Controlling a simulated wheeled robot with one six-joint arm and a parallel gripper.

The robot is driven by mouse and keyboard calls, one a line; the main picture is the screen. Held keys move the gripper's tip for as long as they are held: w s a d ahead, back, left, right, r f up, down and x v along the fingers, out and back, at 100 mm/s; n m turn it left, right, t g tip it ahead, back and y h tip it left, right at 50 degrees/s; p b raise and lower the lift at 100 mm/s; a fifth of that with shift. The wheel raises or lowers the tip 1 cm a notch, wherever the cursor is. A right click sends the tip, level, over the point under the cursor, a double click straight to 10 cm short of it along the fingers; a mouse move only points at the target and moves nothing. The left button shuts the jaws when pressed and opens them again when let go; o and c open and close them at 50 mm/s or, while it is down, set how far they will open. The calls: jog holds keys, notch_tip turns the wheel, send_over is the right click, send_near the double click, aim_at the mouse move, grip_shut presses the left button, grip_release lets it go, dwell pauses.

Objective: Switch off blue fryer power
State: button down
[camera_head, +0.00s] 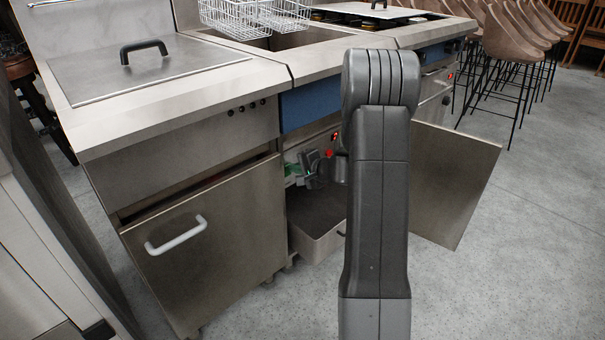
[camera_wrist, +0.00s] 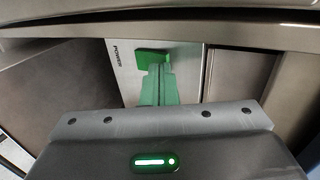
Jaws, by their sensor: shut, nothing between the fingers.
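The blue fryer (camera_head: 309,103) is the middle unit with a blue front panel, its lower compartment open. In the wrist view a bright green power switch (camera_wrist: 146,58) sits on a pale panel (camera_wrist: 126,77) beside the word POWER. My gripper (camera_wrist: 158,82) has green fingers that are shut and empty. Their tips are right at the switch and cover part of its right side; I cannot tell if they touch it. In the head view my gripper (camera_head: 296,171) is inside the fryer's open compartment, partly hidden by my arm.
An open steel door (camera_head: 455,185) stands to the right of my arm. A left cabinet door (camera_head: 215,250) with a white handle hangs ajar. A red light (camera_head: 335,135) shows on the inner panel. Wire baskets (camera_head: 255,15) sit on top. The floor in front is clear.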

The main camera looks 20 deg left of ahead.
dwell(0.3)
jog(key=shift+w+a+r+h+p, duration=0.15)
jog(key=shift+a+h+p, duration=0.2)
jog(key=shift+p, duration=0.55)
jog(key=shift+r+p, duration=0.3)
jog(key=shift+r, duration=0.5)
